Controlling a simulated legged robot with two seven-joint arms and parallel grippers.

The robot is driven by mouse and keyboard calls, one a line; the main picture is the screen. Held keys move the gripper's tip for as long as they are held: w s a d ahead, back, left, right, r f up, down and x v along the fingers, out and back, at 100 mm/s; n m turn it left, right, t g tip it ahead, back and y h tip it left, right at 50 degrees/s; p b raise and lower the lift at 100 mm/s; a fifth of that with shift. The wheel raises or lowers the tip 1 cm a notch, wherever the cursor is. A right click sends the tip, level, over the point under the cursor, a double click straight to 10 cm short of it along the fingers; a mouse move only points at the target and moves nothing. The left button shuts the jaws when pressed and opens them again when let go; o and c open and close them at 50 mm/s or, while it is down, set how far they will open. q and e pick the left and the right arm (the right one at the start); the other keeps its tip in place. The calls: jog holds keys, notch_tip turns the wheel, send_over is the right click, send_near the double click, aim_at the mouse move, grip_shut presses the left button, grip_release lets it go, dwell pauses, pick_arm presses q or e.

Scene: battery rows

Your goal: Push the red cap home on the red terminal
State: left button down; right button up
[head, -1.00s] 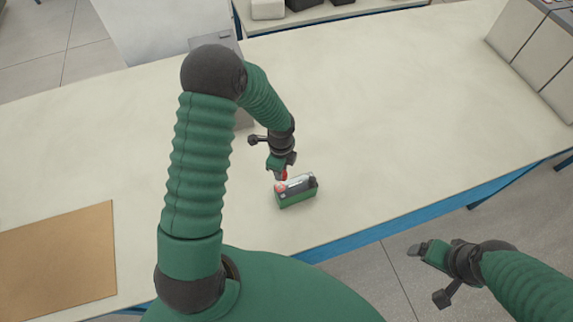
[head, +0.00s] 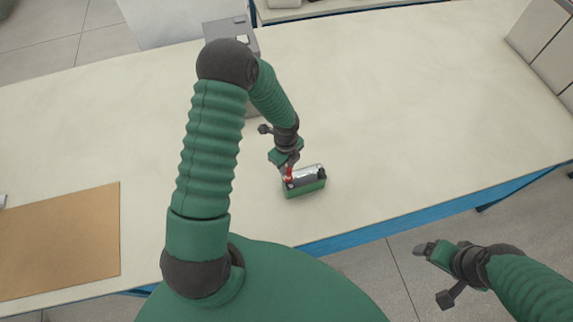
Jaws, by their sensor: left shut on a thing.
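A small battery with a green lower case and a grey top (head: 305,185) stands on the pale workbench. A dark terminal (head: 322,173) is at its right end. My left gripper (head: 287,167) points down at the battery's left end and is shut on the small red cap (head: 289,174). The cap is at the red terminal's place, and I cannot tell how far down it sits. The red terminal under it is mostly hidden. My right gripper (head: 427,248) hangs out past the bench's front edge, apart from everything; its jaw opening is too small to tell.
A brown board (head: 65,242) lies on the bench at the left. A grey device (head: 232,32) stands behind my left arm. Pale boxes (head: 545,40) stand at the far right. The bench (head: 430,110) is bare right of the battery.

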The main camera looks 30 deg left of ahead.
pick_arm(q)
jog(key=shift+a, duration=0.15)
jog(key=shift+r+p, duration=0.15)
jog(key=shift+p, duration=0.3)
dwell(0.6)
jog(key=shift+f, duration=0.2)
jog(key=shift+f+b, duration=0.4)
jog(key=shift+f, duration=0.15)
dwell(0.6)
jog(key=shift+f, duration=0.3)
jog(key=shift+f+b, duration=0.45)
dwell(0.9)
jog(key=c, duration=1.1)
grip_release()
jog(key=shift+c, duration=0.2)
jog(key=shift+o, duration=0.4)
